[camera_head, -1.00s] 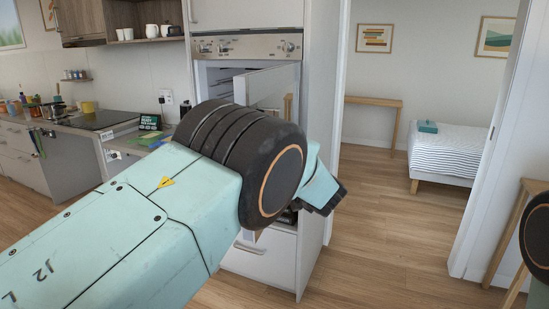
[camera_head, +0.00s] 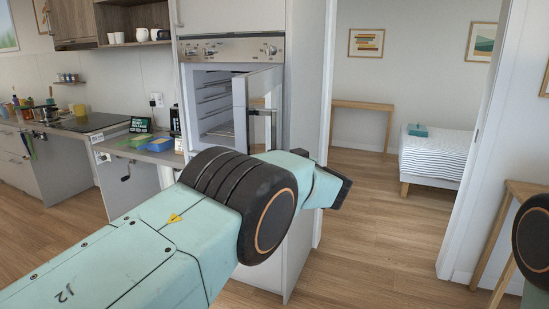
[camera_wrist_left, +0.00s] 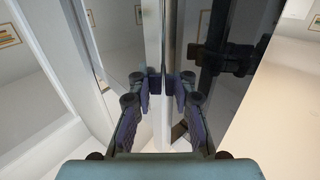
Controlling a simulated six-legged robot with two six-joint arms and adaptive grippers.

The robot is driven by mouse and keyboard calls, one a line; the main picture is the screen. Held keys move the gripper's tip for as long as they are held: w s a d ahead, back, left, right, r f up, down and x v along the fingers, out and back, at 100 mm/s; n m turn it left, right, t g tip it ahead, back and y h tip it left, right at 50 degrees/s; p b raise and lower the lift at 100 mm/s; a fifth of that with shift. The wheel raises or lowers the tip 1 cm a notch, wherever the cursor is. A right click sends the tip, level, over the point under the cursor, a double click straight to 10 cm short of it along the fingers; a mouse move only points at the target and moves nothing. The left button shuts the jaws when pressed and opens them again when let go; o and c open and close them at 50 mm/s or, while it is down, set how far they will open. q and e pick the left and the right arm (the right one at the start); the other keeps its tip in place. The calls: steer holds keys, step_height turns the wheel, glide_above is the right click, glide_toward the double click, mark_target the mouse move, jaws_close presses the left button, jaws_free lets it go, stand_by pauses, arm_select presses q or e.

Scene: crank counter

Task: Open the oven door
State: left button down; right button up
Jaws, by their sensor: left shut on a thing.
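The oven (camera_head: 231,48) is built into a tall white cabinet, with a knob panel on top. Its door (camera_head: 262,92) stands partly open, hinged at the right, and the lit cavity with racks (camera_head: 214,100) shows to its left. An upright handle (camera_head: 273,128) is on the door's outer face. In the left wrist view my left gripper (camera_wrist_left: 165,82) is shut on a narrow upright strip of the door, beside its dark reflective face (camera_wrist_left: 215,30). I cannot tell whether this strip is the edge or handle. My left arm hides these fingers in the head view. My right gripper is out of view.
A counter (camera_head: 100,132) with a hob and small items stands left of the oven. A doorway at the right leads to a bed (camera_head: 435,153) and a narrow table (camera_head: 362,104). A wooden stand (camera_head: 490,245) is at the right. The floor between is clear.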

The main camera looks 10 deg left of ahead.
mark_target(277, 119)
arm_select(q)
steer(key=shift+s+f, duration=0.1)
steer(key=shift+f, duration=0.3)
steer(key=c, duration=1.6)
jaws_free()
steer(key=shift+d, duration=0.2)
steer(key=o, duration=0.4)
steer(key=shift+s+r, duration=0.15)
steer(key=shift+r, duration=0.2)
steer(key=shift+o, duration=0.2)
steer(key=shift+r, duration=0.1)
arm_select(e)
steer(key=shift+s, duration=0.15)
arm_select(q)
steer(key=shift+r, duration=0.55)
step_height(277, 119, up, 7)
steer(key=shift+r, duration=0.95)
